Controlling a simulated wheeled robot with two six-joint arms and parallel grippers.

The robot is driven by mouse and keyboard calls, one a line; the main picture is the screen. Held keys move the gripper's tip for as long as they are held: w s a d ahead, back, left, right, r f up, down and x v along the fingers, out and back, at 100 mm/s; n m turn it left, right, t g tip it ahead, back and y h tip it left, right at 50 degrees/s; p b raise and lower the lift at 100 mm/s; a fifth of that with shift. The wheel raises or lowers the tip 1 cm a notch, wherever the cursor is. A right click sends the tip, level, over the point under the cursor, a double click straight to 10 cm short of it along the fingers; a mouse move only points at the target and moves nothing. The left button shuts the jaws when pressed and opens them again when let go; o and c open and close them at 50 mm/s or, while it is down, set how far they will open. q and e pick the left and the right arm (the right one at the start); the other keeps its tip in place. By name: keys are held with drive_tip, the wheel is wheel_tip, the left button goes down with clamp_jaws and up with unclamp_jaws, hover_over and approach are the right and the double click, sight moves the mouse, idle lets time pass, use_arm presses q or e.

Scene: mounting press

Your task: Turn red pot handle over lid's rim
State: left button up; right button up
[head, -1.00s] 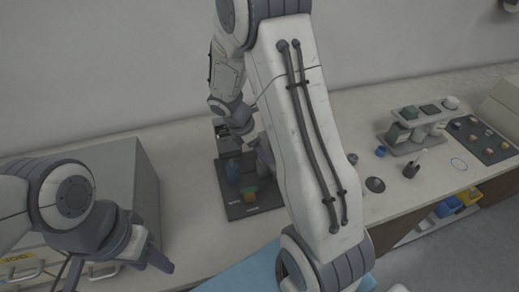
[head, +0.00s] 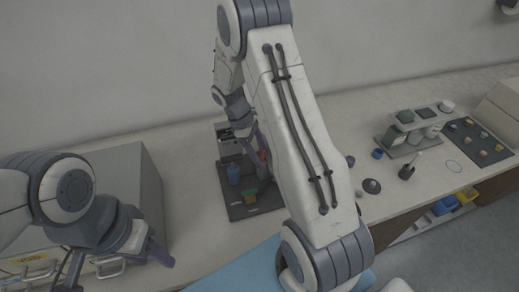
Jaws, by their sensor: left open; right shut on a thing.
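The mounting press (head: 229,143) stands against the wall on a dark base plate (head: 240,212). A small red part (head: 263,156) shows beside the press, at the fingers of my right gripper (head: 261,152). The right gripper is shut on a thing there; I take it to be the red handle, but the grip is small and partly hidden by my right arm. The lid and its rim cannot be made out. My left gripper (head: 158,252) is open and empty at the lower left, well away from the press.
A blue cylinder (head: 233,174) and a green and yellow block (head: 250,190) are on the base plate. A grey cabinet (head: 128,180) stands left of it.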

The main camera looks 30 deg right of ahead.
drive_tip(key=m, duration=0.2)
drive_tip(key=m+y+p, duration=0.1)
drive_tip(key=shift+w+d+r+m+g, duration=0.1)
drive_tip(key=shift+w+d+m+g, duration=0.05)
drive_tip(key=shift+m+g, duration=0.25)
drive_tip(key=shift+m+y, duration=0.5)
drive_tip(key=shift+m, duration=0.4)
drive_tip(key=shift+s+d+f, duration=0.1)
drive_tip(key=shift+s+f, duration=0.1)
drive_tip(key=shift+s, duration=0.05)
drive_tip(key=o, duration=1.2)
drive_tip(key=shift+o, duration=0.2)
drive_tip(key=a+p+v, duration=0.1)
drive_tip(key=p+v, duration=0.8)
drive_tip(key=v, duration=0.3)
drive_tip(key=shift+w+r, duration=0.2)
drive_tip(key=shift+w, duration=0.35)
